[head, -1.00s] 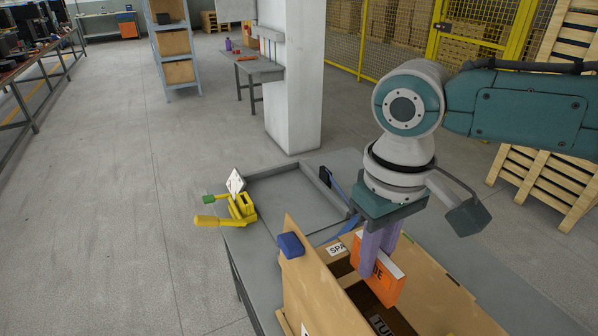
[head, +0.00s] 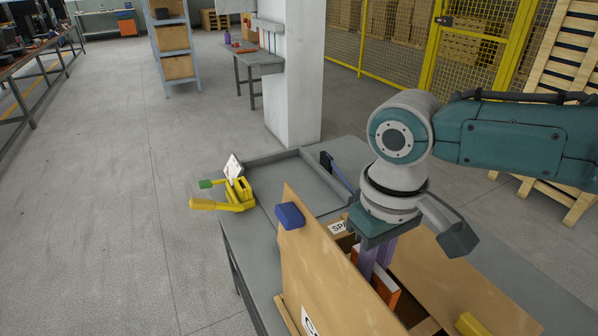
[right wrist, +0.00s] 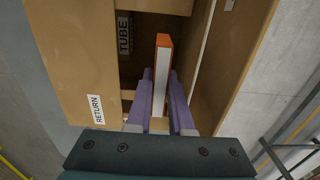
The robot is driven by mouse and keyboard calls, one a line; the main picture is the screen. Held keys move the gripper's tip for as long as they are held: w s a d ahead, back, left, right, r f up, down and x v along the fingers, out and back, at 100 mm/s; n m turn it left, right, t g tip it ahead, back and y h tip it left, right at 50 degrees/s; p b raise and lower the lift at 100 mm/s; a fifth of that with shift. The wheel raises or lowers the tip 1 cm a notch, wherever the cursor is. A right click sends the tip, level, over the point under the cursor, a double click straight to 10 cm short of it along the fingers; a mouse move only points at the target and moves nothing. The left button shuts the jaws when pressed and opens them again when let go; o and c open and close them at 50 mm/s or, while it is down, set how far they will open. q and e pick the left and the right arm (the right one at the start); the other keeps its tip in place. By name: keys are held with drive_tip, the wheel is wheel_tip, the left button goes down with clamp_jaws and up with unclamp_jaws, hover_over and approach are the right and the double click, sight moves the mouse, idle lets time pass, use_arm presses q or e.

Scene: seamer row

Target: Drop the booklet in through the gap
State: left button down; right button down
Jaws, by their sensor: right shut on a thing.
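The booklet (head: 386,290) is orange with white page edges. My right gripper (head: 376,262) is shut on it, with a purple finger on each side. The gripper points down into an open cardboard box (head: 345,275), and the booklet's lower part is hidden behind the box's near flap. In the right wrist view the booklet (right wrist: 161,75) stands on edge between the purple fingers (right wrist: 160,100), over the box opening between the raised flaps. I cannot tell whether it touches anything in the box. My left gripper is not in view.
A "TUBE" label (right wrist: 124,33) shows inside the box, a "RETURN" label (right wrist: 95,112) on a flap. A yellow tool (head: 238,192) and a grey tray (head: 285,182) are on the table to the left.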

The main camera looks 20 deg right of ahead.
drive_tip(key=c, duration=0.7)
unclamp_jaws()
drive_tip(key=shift+c, duration=0.2)
wheel_tip(320, 180, up, 10)
drive_tip(key=shift+f+p, duration=0.1)
drive_tip(key=shift+p, duration=0.2)
